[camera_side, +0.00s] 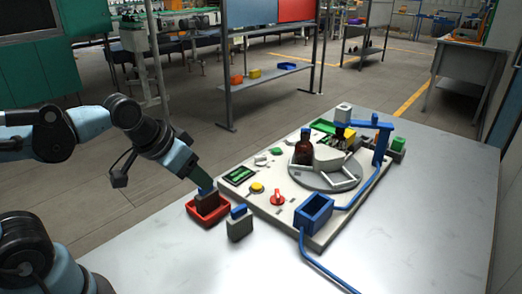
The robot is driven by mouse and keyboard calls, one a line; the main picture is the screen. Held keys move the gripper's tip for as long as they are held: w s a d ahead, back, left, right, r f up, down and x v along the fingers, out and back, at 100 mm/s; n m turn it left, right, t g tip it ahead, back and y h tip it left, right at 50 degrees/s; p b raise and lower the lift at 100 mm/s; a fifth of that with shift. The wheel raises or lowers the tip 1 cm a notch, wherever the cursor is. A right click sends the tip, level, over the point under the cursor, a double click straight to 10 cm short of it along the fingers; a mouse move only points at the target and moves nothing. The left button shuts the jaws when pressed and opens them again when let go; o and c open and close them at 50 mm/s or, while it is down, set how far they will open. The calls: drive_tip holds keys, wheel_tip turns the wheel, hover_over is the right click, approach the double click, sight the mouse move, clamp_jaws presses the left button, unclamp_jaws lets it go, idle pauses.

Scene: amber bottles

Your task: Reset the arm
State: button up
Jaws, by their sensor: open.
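My arm reaches in from the left. My gripper (222,209) is low over the front left of the table and open, its two grey, blue-topped fingers apart, with no object visible between them. One finger is over or in a small red tray (193,207), and the other is to its front right; I cannot tell whether either touches anything. An amber bottle (304,152) with a blue cap stands at the left of a round grey turntable (325,181) on a pale machine base, well right of my gripper.
The base carries a display (240,175), a yellow button (257,188), a red knob (277,197) and an open blue box (313,214). A blue post with an arm (381,145) rises behind the turntable. The table (430,215) is clear at the right.

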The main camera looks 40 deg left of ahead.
drive_tip(key=shift+s+d+f+t, duration=0.2)
drive_tip(key=shift+s+f+t, duration=0.1)
drive_tip(key=shift+t, duration=0.1)
